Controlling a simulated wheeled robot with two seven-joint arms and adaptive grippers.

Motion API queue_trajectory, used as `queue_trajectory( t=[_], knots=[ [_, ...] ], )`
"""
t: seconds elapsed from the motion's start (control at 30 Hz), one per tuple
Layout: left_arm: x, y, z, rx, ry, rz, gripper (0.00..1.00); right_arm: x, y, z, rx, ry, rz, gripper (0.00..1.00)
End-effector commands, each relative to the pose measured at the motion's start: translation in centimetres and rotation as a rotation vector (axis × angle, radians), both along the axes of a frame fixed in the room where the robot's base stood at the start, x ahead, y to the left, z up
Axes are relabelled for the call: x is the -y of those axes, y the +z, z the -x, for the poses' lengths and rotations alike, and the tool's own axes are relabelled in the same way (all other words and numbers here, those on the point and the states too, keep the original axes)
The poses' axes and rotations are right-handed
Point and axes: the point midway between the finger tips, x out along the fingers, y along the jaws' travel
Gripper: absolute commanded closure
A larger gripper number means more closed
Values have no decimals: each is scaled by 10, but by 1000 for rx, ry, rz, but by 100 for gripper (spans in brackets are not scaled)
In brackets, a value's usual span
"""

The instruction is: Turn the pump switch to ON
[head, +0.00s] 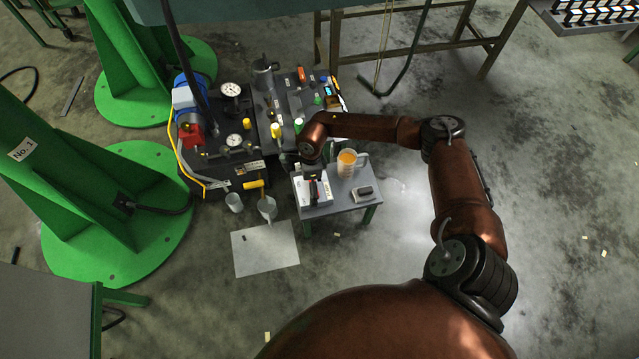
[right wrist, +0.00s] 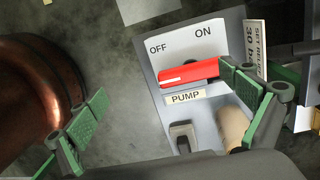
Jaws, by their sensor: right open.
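The pump switch is a red handle (right wrist: 188,73) with a white mark near its left end. It lies nearly level, below the words OFF and ON on a white plate (right wrist: 195,42). A PUMP label (right wrist: 185,97) is below it. My right gripper (right wrist: 170,108) is open, with one green-padded finger left of the handle and the other at its right end. I cannot tell whether that right finger touches it. My left gripper is not in view.
A mug with amber contents (head: 347,163) and a dark block (head: 363,193) are on the small table (head: 322,211). The gauge unit (head: 233,140) stands to the left. A beige cylinder (right wrist: 235,122) is close to the right finger. Open floor lies right of the table.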

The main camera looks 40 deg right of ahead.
Motion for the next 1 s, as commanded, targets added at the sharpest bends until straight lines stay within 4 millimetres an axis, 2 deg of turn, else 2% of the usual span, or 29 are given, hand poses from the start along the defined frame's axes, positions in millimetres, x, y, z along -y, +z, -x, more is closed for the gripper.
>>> queue_trajectory(
  t=[0.03,0.07,0.17,0.27,0.47,0.5,0.7,1.0],
  knots=[
    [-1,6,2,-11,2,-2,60,16,12,-10,17,15,46,3],
    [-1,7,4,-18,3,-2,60,24,16,-13,22,21,67,3],
    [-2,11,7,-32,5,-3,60,38,21,-20,32,33,106,3],
    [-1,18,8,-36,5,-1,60,40,14,-21,32,36,114,3],
    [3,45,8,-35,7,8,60,39,-11,-20,28,36,111,3],
    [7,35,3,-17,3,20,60,39,-19,-20,28,36,111,3],
    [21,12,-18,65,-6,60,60,38,-44,-20,29,35,109,3],
    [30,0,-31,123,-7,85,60,38,-55,-21,33,34,108,3]
  ],
)
